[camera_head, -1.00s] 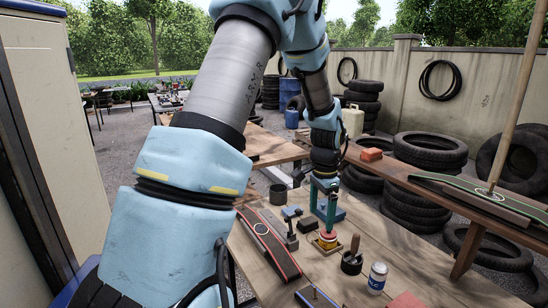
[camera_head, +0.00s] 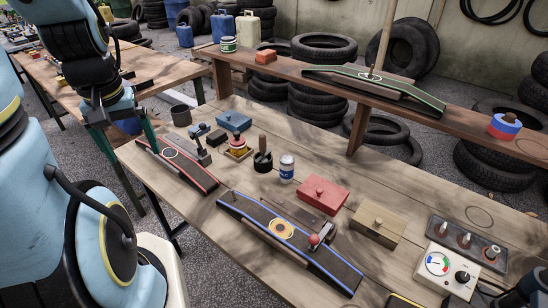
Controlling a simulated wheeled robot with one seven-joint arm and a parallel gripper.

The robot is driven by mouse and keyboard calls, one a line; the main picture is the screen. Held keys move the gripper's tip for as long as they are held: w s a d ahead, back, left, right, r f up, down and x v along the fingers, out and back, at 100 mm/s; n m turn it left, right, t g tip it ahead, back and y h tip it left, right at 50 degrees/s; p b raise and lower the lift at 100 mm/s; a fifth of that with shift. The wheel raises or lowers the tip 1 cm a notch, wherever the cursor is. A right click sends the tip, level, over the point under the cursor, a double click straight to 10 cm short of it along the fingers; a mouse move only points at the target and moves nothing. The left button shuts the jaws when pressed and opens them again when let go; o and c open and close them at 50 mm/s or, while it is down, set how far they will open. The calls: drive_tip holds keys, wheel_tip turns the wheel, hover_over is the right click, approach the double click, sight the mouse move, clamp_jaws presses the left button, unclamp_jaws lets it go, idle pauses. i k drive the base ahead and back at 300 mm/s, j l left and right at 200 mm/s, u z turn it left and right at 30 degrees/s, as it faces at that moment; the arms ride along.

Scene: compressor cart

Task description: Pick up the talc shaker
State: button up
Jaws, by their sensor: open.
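A small white-and-blue can with a grey top (camera_head: 287,168) stands upright on the wooden workbench (camera_head: 230,200); it looks like the talc shaker, though its label is too small to read. It stands right of a dark pot with a wooden-handled tool (camera_head: 262,158) and behind-left of a red box (camera_head: 323,194). My gripper (camera_head: 130,148) is at the upper left, pointing down near the bench's left end. Its teal fingers are apart with nothing seen between them. It is well left of the can, not touching it.
A blue-edged ramp board (camera_head: 290,240) lies in front of the can, and a red-edged board (camera_head: 177,165) lies to its left. A tan box (camera_head: 376,226) and a gauge box (camera_head: 447,270) are at right. A raised plank shelf (camera_head: 400,104) runs behind.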

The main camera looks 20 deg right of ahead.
sight(287, 162)
drive_tip(key=k+j, duration=0.2)
drive_tip(key=j, duration=0.2)
drive_tip(key=k+j, duration=0.45)
drive_tip(key=j, duration=0.3)
